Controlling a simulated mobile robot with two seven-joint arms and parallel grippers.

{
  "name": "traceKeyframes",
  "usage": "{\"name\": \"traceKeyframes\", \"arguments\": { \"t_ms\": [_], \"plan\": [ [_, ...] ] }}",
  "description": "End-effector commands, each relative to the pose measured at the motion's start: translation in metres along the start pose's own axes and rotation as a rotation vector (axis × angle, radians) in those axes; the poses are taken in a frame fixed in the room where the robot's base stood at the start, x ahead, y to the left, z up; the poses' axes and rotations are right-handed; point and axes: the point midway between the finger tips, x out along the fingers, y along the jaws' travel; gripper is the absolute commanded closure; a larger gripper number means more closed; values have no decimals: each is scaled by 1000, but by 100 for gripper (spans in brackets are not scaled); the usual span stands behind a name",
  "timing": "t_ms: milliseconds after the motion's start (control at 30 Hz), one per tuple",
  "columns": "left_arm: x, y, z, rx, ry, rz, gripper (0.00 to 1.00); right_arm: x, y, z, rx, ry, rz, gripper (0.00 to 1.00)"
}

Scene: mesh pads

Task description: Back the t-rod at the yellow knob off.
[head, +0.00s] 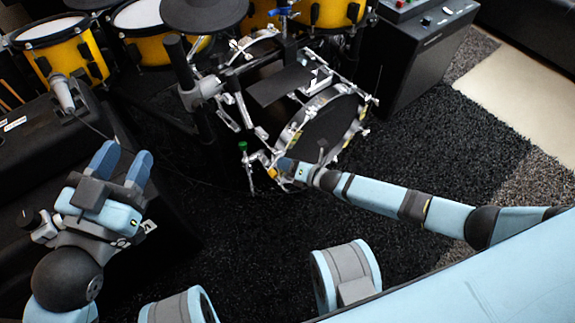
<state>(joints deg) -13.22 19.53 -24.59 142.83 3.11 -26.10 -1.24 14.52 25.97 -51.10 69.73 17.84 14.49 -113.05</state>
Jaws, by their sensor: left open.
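A snare-like drum (322,128) with a chrome hoop stands tilted on its side, with several bright t-rods around its rim. My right gripper (287,167) is at the drum's lower left rim, among the chrome fittings. Its fingers are small and partly hidden there, so I cannot tell whether they hold a rod. A small yellow-orange spot shows beside it, but I cannot make out clearly which t-rod has the yellow knob. My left gripper (122,162) is open and empty at the left, apart from the drum, with its blue fingers pointing up in the picture.
A green knob (243,146) tops a thin upright left of my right gripper. Yellow drums (66,60), a dark cymbal pad (204,12) and stands fill the back. A black amplifier (415,60) stands back right. Dark carpet (430,150) is clear at the right.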

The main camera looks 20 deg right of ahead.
Motion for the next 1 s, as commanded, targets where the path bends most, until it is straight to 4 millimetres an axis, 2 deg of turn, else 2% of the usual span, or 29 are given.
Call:
{"name": "traceKeyframes", "arguments": {
  "t_ms": [133,167,300,567,1000],
  "plan": [
    [-1,0,0,6,-2,3,57,0,0,0,0,0,0,65],
    [-1,0,0,6,-2,4,57,0,0,0,0,0,0,70],
    [-2,0,0,6,-4,4,57,0,0,0,0,0,0,100],
    [-1,0,-1,0,-5,3,57,-1,0,0,26,-2,10,100],
    [0,2,2,-22,-14,-2,57,-1,-2,-1,292,0,119,100]
  ]
}}
